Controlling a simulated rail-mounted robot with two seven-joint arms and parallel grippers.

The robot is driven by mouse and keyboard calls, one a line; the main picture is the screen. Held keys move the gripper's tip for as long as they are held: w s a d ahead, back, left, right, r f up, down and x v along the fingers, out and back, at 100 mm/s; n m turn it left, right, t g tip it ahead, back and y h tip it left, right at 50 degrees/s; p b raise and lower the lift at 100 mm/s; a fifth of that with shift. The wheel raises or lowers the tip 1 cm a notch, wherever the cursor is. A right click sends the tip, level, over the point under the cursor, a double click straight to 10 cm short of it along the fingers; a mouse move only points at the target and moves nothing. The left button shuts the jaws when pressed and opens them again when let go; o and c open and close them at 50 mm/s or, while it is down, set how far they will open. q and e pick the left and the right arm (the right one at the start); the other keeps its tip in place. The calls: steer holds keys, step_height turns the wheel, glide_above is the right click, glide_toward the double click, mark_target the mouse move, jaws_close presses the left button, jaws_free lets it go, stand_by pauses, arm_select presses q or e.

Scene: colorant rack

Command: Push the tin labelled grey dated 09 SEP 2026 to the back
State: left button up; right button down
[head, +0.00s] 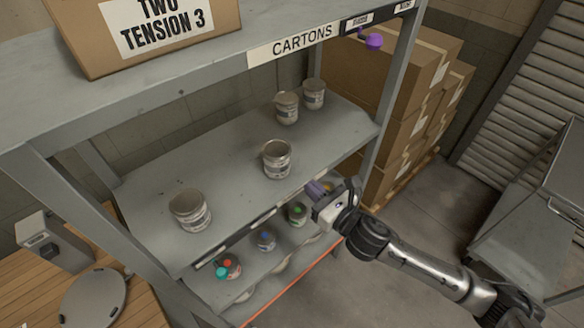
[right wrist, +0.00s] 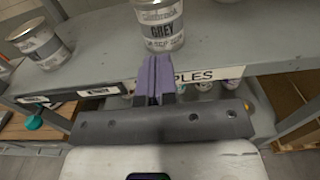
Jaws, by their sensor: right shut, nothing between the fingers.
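A tin labelled GREY (right wrist: 160,28) stands upright near the front edge of the shelf in the right wrist view; its date line is too small to read surely. It appears to be the middle tin (head: 277,160) in the head view. My right gripper (head: 316,189) is shut and empty at the shelf's front edge, apart from that tin in the head view. Its purple fingers (right wrist: 155,68) point toward the tin's base in the right wrist view. My left gripper is not in view.
Another tin (head: 190,211) stands to the left on the same shelf (head: 235,165). Two tins (head: 287,107) stand at the back right. Lidded tins with coloured tops (head: 265,238) sit on the level below. A post (head: 395,75) bounds the shelf at right.

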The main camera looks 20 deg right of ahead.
mark_target(286, 165)
steer(key=x, duration=0.6)
steer(key=shift+w+p, duration=0.25)
steer(key=shift+p, duration=0.15)
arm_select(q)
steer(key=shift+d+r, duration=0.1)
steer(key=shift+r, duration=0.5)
arm_select(e)
steer(key=shift+w+a, duration=0.25)
steer(key=shift+w, duration=0.4)
